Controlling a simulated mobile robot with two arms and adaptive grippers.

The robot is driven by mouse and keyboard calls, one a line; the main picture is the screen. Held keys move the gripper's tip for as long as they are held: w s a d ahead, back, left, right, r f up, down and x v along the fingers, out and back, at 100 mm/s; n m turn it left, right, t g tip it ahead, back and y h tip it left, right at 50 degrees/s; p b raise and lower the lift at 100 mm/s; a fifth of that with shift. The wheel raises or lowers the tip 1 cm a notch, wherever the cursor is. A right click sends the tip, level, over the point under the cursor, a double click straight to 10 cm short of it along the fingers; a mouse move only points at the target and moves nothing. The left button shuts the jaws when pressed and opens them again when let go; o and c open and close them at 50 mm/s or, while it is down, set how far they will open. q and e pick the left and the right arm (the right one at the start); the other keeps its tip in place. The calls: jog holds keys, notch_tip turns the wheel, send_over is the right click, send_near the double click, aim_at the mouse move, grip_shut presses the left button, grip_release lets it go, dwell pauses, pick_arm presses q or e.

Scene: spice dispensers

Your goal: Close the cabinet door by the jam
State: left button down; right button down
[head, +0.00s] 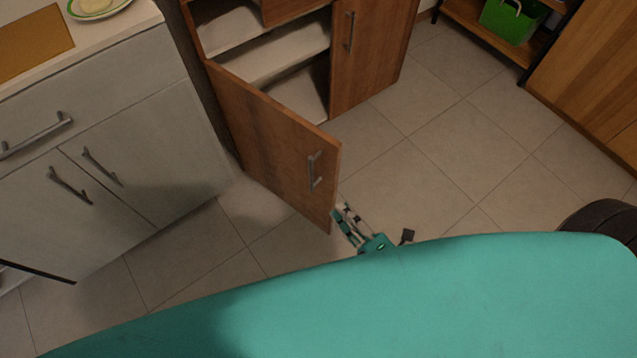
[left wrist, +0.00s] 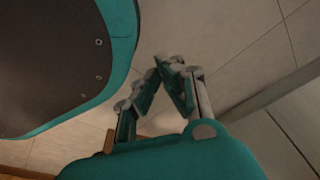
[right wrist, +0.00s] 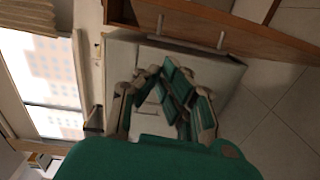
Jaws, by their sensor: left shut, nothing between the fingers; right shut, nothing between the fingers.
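The brown cabinet door (head: 270,140) stands open in the head view, swung out toward me, with a metal handle (head: 314,171) near its free edge. Shelves show behind it. My right gripper (head: 342,210) is shut and empty, close beside the lower free corner of the door; I cannot tell whether they touch. In the right wrist view its fingers (right wrist: 165,72) come together below a brown wooden panel (right wrist: 255,38) with a metal handle (right wrist: 188,46). My left gripper (left wrist: 170,65) is shut and empty over the tiled floor, hidden in the head view. I see no jam.
The other brown door (head: 368,50) of the cabinet is shut. A white cabinet (head: 150,140) with a plate (head: 95,8) on top stands at the left. A green box (head: 513,18) sits on a shelf at the back right. The tiled floor (head: 440,150) right of the open door is clear.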

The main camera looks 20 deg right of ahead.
jog(key=r, duration=0.1)
pick_arm(q)
jog(key=shift+s+a+f+p, duration=0.2)
jog(key=shift+s+f+p, duration=0.1)
jog(key=shift+s+f, duration=0.25)
pick_arm(e)
jog(key=n, duration=0.1)
send_over(327, 165)
jog(key=s+a, duration=0.1)
jog(key=s, duration=0.3)
jog(key=shift+w+a+r+t+y, duration=0.2)
jog(key=shift+w+r+t+y, duration=0.05)
jog(key=shift+r+t+y, duration=0.1)
pick_arm(q)
jog(key=shift+f, duration=0.1)
pick_arm(e)
jog(key=shift+d, duration=0.1)
